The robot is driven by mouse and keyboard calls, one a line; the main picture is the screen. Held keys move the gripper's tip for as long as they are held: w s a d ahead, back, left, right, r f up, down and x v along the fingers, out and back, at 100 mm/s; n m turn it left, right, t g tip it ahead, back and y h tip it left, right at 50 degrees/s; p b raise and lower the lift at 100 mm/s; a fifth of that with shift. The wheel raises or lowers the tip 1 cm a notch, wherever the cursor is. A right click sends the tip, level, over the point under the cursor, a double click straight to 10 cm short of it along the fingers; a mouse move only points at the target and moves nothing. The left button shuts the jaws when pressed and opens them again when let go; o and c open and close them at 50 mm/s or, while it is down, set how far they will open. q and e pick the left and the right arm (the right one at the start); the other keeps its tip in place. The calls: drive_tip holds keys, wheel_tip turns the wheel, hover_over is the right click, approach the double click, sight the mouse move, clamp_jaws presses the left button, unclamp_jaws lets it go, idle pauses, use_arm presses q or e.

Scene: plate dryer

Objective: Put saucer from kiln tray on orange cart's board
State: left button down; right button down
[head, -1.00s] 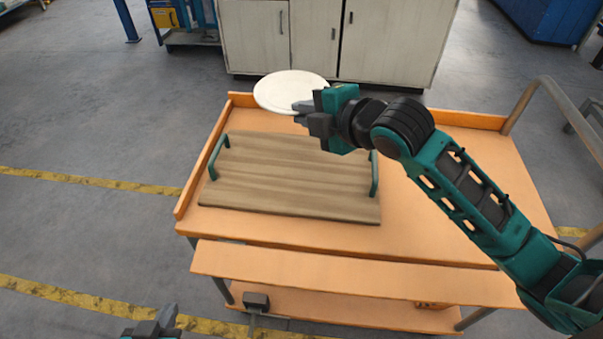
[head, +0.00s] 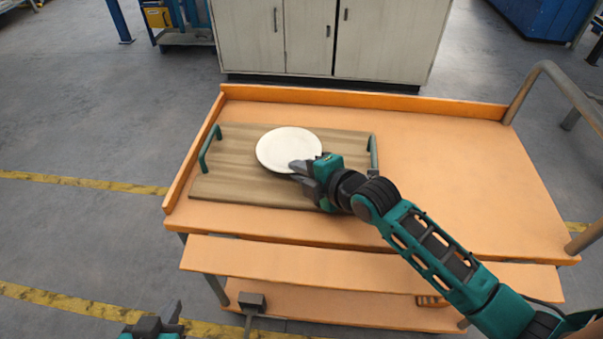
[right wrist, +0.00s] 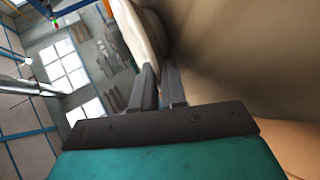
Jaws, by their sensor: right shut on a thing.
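The white saucer (head: 287,149) is over the middle of the wooden board (head: 232,185) on the orange cart (head: 440,150). My right gripper (head: 302,168) is shut on the saucer's near right rim. In the right wrist view the saucer (right wrist: 140,35) shows edge-on between the fingers (right wrist: 160,85), close to the board's surface (right wrist: 240,50). I cannot tell whether the saucer touches the board. My left gripper (head: 168,318) is at the bottom edge of the head view, away from the cart top; its fingers look parted and empty.
The cart top right of the board is clear, with a raised rim along the back and left. A grey cabinet (head: 300,40) stands behind. A metal rail (head: 560,90) rises at the right.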

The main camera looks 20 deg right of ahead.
use_arm(q)
drive_tip(key=shift+d+r, duration=0.1)
drive_tip(key=shift+d, duration=0.05)
use_arm(e)
drive_tip(key=shift+f, duration=0.2)
drive_tip(key=c, duration=1.5)
unclamp_jaws()
drive_tip(key=shift+o, duration=0.3)
drive_tip(key=shift+r, duration=0.15)
use_arm(q)
drive_tip(key=shift+s+a+r+p, duration=0.2)
drive_tip(key=shift+a+r+p, duration=0.3)
drive_tip(key=shift+p, duration=0.6)
use_arm(e)
drive_tip(key=v, duration=1.2)
use_arm(q)
drive_tip(key=shift+f, duration=0.1)
